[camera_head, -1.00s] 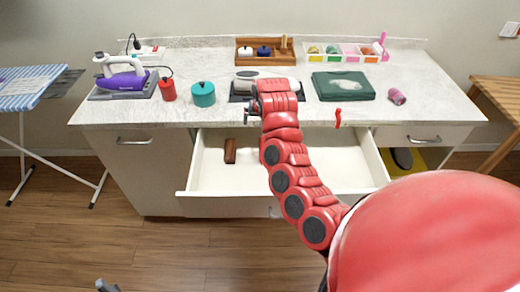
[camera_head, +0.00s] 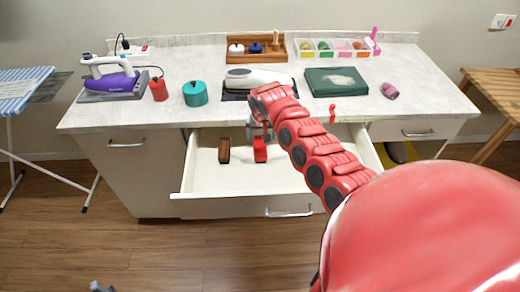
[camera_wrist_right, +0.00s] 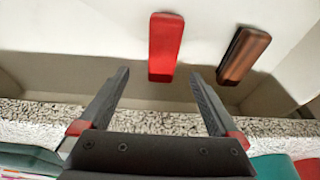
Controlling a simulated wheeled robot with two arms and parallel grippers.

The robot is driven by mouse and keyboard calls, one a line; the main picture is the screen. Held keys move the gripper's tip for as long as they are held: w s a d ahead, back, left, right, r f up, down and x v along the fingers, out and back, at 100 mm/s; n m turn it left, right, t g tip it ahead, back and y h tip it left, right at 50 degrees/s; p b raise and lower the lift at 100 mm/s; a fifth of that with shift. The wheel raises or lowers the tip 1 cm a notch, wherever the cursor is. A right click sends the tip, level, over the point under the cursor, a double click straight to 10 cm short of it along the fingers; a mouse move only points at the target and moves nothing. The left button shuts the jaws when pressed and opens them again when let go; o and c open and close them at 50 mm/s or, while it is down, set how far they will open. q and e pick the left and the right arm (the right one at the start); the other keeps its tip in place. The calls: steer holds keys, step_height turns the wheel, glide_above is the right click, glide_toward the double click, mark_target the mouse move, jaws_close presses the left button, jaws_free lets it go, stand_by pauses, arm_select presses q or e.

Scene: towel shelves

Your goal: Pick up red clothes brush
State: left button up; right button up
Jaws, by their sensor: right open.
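The red clothes brush (camera_head: 260,149) lies in the open white drawer, to the right of a brown brush. In the right wrist view the red brush (camera_wrist_right: 165,46) lies ahead of and roughly between the fingers. My right gripper (camera_head: 258,132) is at the back of the drawer, just behind the red brush in the head view. In the right wrist view my right gripper (camera_wrist_right: 160,85) is open, with nothing between its fingers. My left gripper does not show clearly; only a small grey part is at the bottom edge of the head view.
The brown brush (camera_head: 224,150) lies close beside the red one; it also shows in the right wrist view (camera_wrist_right: 243,55). The drawer (camera_head: 205,185) has free floor in front. The speckled counter edge (camera_wrist_right: 270,127) is close to my gripper. A teal pot (camera_head: 195,94) stands on the counter.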

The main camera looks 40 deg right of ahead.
mark_target(260, 146)
steer(key=x, duration=0.3)
steer(key=shift+w+f, duration=0.1)
steer(key=shift+f, duration=0.05)
steer(key=x, duration=0.2)
steer(key=a+x, duration=0.1)
steer(key=shift+d+f, duration=0.15)
steer(key=shift+f, duration=0.35)
steer(key=shift+w+d+f, duration=0.2)
steer(key=shift+d+f, duration=0.05)
steer(key=shift+f, duration=0.4)
steer(key=c, duration=1.5)
